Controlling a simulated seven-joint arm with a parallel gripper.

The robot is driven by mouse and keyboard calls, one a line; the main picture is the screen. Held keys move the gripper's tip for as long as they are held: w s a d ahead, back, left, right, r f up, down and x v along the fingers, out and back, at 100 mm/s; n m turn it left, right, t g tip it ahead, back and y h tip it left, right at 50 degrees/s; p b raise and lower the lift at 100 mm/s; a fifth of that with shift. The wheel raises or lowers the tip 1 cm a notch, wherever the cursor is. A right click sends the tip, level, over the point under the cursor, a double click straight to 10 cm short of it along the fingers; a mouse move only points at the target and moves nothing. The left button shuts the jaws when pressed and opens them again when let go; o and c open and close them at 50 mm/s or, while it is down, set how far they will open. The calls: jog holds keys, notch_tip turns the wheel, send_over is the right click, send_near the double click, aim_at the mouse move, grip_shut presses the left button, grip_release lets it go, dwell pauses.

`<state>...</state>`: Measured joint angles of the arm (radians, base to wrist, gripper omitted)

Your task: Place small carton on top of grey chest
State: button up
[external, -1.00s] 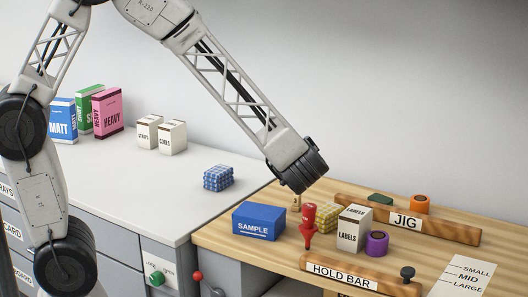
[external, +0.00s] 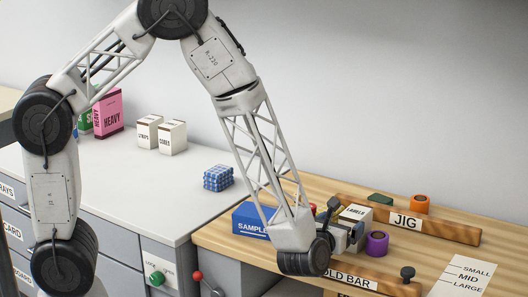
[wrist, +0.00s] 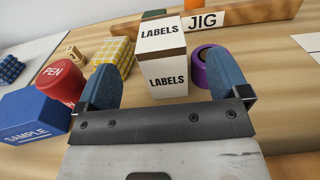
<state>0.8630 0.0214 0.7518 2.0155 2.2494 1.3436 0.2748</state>
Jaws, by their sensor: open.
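The small white carton marked LABELS (external: 355,213), with a brown band near its top, stands upright on the wooden bench top. It also shows in the wrist view (wrist: 163,70), between my two blue fingers with gaps at both sides. My gripper (external: 346,234) is open and low over the bench, and the arm hides part of the carton in the external view. The gripper also shows in the wrist view (wrist: 166,84). The grey chest (external: 120,178) stands to the left, with a pale flat top and labelled drawers.
The blue SAMPLE box (wrist: 35,115), red PEN item (wrist: 60,78) and yellow checked block (wrist: 108,52) lie left of the carton. A purple roll (external: 377,243) is close at its right. Cartons and a blue checked block (external: 218,178) occupy the chest top; its middle is clear.

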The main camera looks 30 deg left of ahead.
aim_at(355, 212)
jog(key=shift+w, duration=0.1)
jog(key=shift+w, duration=1.2)
jog(key=shift+w, duration=0.15)
jog(key=shift+w+f, duration=0.15)
jog(key=shift+w, duration=2.3)
jog(key=shift+c, duration=0.4)
jog(key=c, duration=1.1)
jog(key=shift+c, duration=0.2)
